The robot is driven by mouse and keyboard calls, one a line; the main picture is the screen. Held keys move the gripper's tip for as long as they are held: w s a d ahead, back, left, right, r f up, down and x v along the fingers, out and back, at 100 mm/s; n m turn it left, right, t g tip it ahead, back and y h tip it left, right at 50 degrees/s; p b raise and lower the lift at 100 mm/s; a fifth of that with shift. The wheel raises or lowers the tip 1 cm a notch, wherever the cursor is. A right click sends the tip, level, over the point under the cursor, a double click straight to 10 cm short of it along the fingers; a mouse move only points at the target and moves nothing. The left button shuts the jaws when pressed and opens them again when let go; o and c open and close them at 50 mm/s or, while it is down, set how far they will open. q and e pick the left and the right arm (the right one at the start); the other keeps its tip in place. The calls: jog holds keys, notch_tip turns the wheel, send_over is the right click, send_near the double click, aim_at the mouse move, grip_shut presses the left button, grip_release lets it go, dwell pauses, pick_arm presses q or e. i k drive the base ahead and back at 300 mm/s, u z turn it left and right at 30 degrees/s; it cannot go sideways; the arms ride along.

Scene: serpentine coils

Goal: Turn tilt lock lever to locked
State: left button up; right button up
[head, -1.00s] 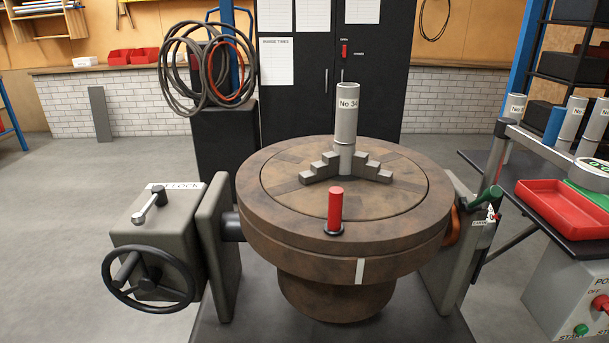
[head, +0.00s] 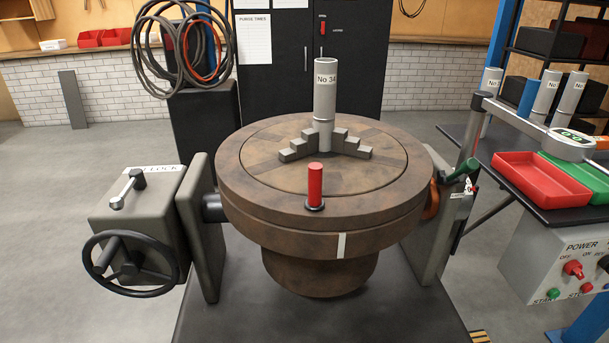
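The tilt lock lever (head: 127,190) is a small silver lever with dark ends on top of the grey gearbox (head: 140,220) at the left. It slants from a pivot at the upper right down to the lower left. A white label (head: 155,169) behind it is partly hidden; "LOCK" can be read. A black handwheel (head: 131,264) is on the gearbox's front. The round brown table (head: 240,190) stands level to the right, bearing a grey cylinder marked No 34 (head: 325,95) and a red peg (head: 315,186). Neither of my grippers is in view.
A bench with a red tray (head: 540,180), a green tray (head: 585,178) and grey cylinders stands at the right. A control box (head: 560,262) is below it. The floor at the left is clear.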

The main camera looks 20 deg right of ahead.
aim_at(137, 180)
jog(key=k, duration=0.5)
jog(key=u, duration=1)
jog(key=i, duration=0.8)
jog(key=z, duration=2)
